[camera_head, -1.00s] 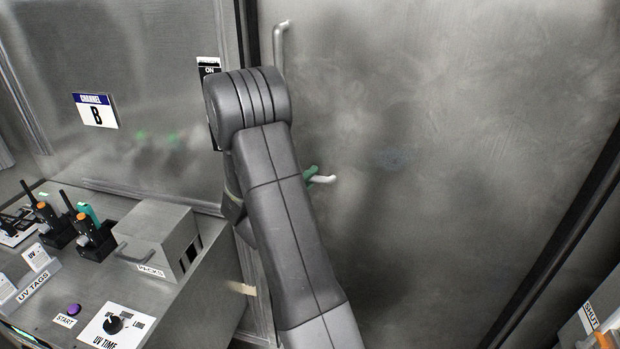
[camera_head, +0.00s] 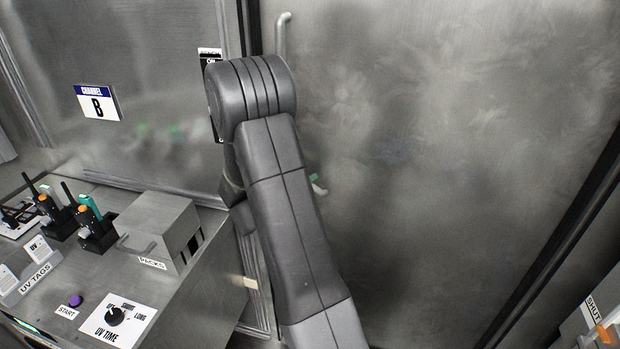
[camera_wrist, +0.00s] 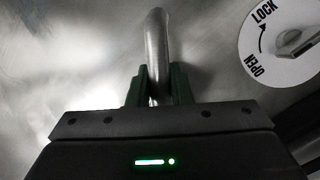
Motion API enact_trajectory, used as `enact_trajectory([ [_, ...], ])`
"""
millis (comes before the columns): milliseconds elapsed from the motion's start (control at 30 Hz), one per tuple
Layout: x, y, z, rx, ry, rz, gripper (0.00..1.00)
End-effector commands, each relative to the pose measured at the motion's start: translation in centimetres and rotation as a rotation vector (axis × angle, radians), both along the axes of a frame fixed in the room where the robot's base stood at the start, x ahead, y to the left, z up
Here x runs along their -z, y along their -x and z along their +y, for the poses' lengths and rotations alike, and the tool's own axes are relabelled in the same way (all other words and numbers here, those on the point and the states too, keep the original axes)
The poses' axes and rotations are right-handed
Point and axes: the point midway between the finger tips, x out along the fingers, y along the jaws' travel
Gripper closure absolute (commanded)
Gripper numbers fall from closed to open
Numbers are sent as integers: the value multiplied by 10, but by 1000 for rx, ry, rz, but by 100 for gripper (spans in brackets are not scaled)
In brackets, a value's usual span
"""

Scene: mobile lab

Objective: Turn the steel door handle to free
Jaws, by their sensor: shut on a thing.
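The steel door handle (camera_head: 319,189) shows in the head view as a short pale tip, slanting down to the right, beside my arm; the rest is hidden behind the arm. In the wrist view the handle (camera_wrist: 157,40) is a round steel bar that runs down between the green fingers of my gripper (camera_wrist: 157,88). The fingers are shut on it from both sides. In the head view only a small green bit of my gripper (camera_head: 313,177) shows. The handle belongs to the large grey steel door (camera_head: 450,150).
A round white LOCK/OPEN plate (camera_wrist: 275,58) with a knob is at the wrist view's upper right. A vertical bar (camera_head: 282,40) stands on the door above my arm. At left, a bench holds a PACKS box (camera_head: 160,225), radios and a UV TIME dial (camera_head: 115,316).

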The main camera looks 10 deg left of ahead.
Motion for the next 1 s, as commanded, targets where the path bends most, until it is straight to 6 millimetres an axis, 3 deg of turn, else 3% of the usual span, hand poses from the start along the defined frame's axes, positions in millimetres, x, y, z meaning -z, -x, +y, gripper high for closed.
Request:
enact_trajectory([
  [500,21,0,24,-1,-435,-10,100],
  [1000,27,0,34,0,-598,-17,100],
])
